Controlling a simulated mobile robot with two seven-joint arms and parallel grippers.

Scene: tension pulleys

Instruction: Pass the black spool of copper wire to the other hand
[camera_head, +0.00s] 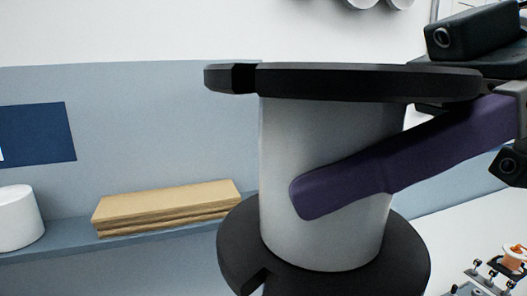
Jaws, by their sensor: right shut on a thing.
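The black spool (325,255) fills the middle of the head view, close to the camera, with its axis roughly upright. It has two black flanges, each with a notch, and a pale grey core between them. No copper-coloured wire shows on the core from this side. My right gripper (312,192) comes in from the right and is shut on the spool. One purple finger lies slantwise across the front of the grey core, between the flanges. The other finger is hidden behind the spool. My left gripper is out of view.
A blue-grey shelf (150,246) runs behind at the left. It bears a stack of tan boards (168,205) and a white round object (18,218). A dark blue panel (38,133) is on the wall. A small fixture with orange parts (515,258) stands at the lower right.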

